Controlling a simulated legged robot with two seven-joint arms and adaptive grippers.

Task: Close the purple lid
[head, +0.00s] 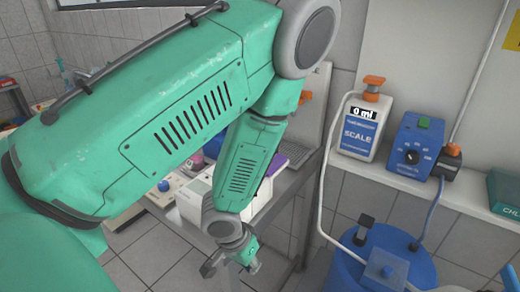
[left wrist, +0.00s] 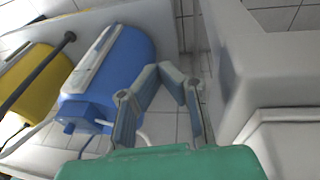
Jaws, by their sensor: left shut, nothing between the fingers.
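A purple surface (head: 297,153), likely the purple lid, shows as a small patch behind my left forearm in the head view. Most of it is hidden by the arm, so I cannot tell its angle. My left gripper (head: 232,262) hangs low in front of the metal table, below and left of the purple patch and apart from it. In the left wrist view its fingers (left wrist: 172,74) are drawn together at the tips with nothing held. The purple lid is not visible in the left wrist view. My right gripper is not in view.
In the left wrist view are a blue barrel (left wrist: 125,55) and a yellow one (left wrist: 42,75). Tiled floor (head: 135,262) lies below my arm.

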